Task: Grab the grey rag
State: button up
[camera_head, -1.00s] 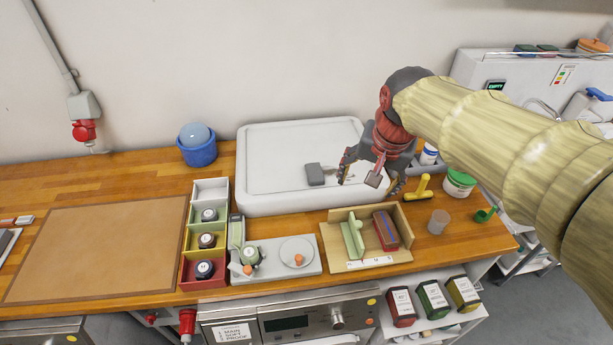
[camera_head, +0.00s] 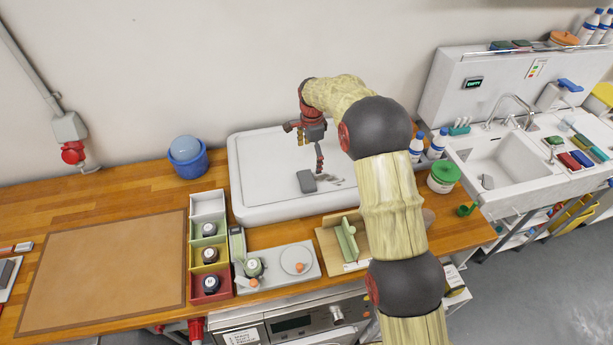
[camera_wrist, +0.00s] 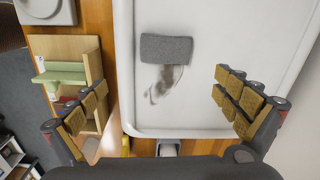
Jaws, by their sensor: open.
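The grey rag (camera_head: 306,181) is a small dark grey block-like piece lying on the white tray (camera_head: 250,205). In the wrist view the rag (camera_wrist: 166,48) lies flat beyond my fingertips, a little left of the middle between them. A dark smudge (camera_wrist: 160,84) on the tray is beside the rag, on the side nearer my gripper. My gripper (camera_head: 303,150) is above the tray, just behind the rag in the head view. In the wrist view my gripper (camera_wrist: 165,98) has its fingers spread wide with nothing between them. It appears apart from the rag.
A wooden holder (camera_wrist: 65,45) with a green piece stands beside the tray. Bottles (camera_head: 416,148) and a green-lidded tub (camera_head: 443,177) stand right of the tray, near my arm. A blue bowl (camera_head: 188,163) is at the left. The tray is otherwise largely clear.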

jog(key=m+p, duration=0.1)
send_over(307, 179)
notch_tip(307, 179, down, 4)
jog(key=shift+a+f, duration=0.15)
jog(key=shift+f, duration=0.1)
jog(key=shift+f+p, duration=0.75)
jog(key=shift+f, duration=3.4)
jog(key=shift+c, duration=1.1)
jog(key=c, duration=0.9)
jog(key=shift+r, duration=0.1)
jog(key=shift+c, duration=0.2)
